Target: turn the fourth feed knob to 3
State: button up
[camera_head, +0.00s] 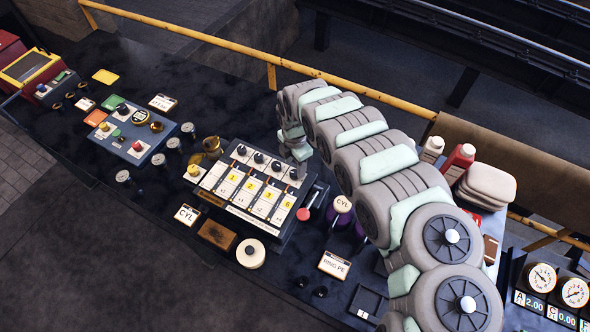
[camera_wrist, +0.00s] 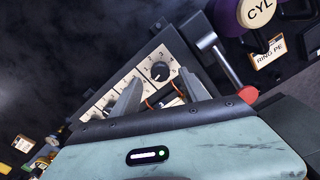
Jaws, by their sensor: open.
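The feed panel (camera_head: 212,178) is a pale box with a row of black knobs along its far edge. The fourth feed knob (camera_head: 293,174) is at the right end of that row. In the wrist view the fourth feed knob (camera_wrist: 160,71) is a round black knob on a pale dial with small numerals. Its pointer setting is too small to read surely. My gripper (camera_head: 299,150) hangs above the panel's far right corner. In the wrist view my gripper (camera_wrist: 158,92) is open and empty, with the knob just beyond its two fingertips, apart from them.
A red-ended lever (camera_head: 304,213) sits at the panel's right side, close to my gripper; its red end also shows in the wrist view (camera_wrist: 248,94). A purple CYL canister (camera_head: 341,207) stands farther right. A yellow rail (camera_head: 215,43) runs behind the bench.

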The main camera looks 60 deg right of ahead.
aim_at(295, 172)
jog(key=shift+f, duration=1.95)
grip_shut()
